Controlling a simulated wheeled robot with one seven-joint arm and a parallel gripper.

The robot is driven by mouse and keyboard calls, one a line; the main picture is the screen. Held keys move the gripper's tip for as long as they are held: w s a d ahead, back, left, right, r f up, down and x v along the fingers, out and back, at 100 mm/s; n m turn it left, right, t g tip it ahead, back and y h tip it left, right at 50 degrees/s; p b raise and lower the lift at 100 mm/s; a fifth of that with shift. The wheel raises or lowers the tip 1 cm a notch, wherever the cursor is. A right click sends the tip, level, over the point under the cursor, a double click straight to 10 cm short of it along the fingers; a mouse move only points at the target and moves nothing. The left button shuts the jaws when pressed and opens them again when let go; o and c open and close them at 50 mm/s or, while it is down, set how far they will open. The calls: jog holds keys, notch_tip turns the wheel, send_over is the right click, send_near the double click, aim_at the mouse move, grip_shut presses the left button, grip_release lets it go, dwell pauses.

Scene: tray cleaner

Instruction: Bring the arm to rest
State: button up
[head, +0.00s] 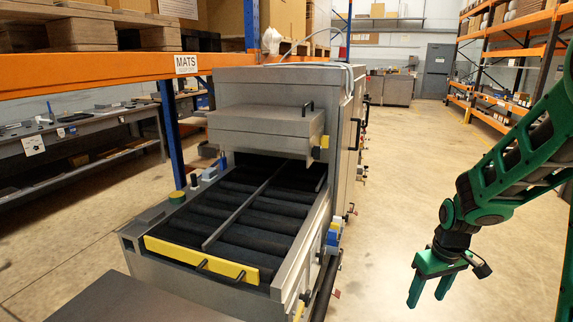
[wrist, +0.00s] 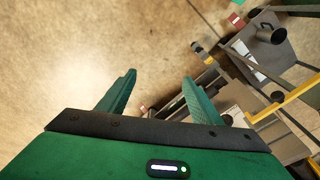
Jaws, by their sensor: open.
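My gripper (head: 428,290) hangs from my green arm at the right of the head view, fingers pointing down over the bare floor. It is to the right of the tray cleaner (head: 262,95) and apart from it. In the wrist view my gripper (wrist: 158,90) shows two green fingers spread apart with nothing between them. The floor and the side of the machine show beyond the fingers. My arm is bent and extends out of the right edge of the head view.
The tray cleaner's roller bed (head: 225,225) has a yellow front bar (head: 200,259). An orange rack beam (head: 100,68) with a MATS sign runs at upper left. A grey workbench (head: 75,130) stands at left. Orange shelving (head: 505,50) stands at back right. Open floor (head: 410,160) lies between.

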jog(key=s+d+r+m, duration=0.1)
jog(key=s+r+m, duration=0.2)
jog(key=s, duration=0.5)
jog(key=s+d+r+m, duration=0.2)
jog(key=s+r, duration=0.3)
jog(key=s, duration=0.3)
jog(key=s+d+r+m+g, duration=0.1)
jog(key=s+r+m, duration=0.3)
jog(key=s, duration=0.4)
jog(key=shift+s+d+r, duration=0.35)
jog(key=shift+d+r, duration=0.1)
jog(key=shift+r, duration=0.05)
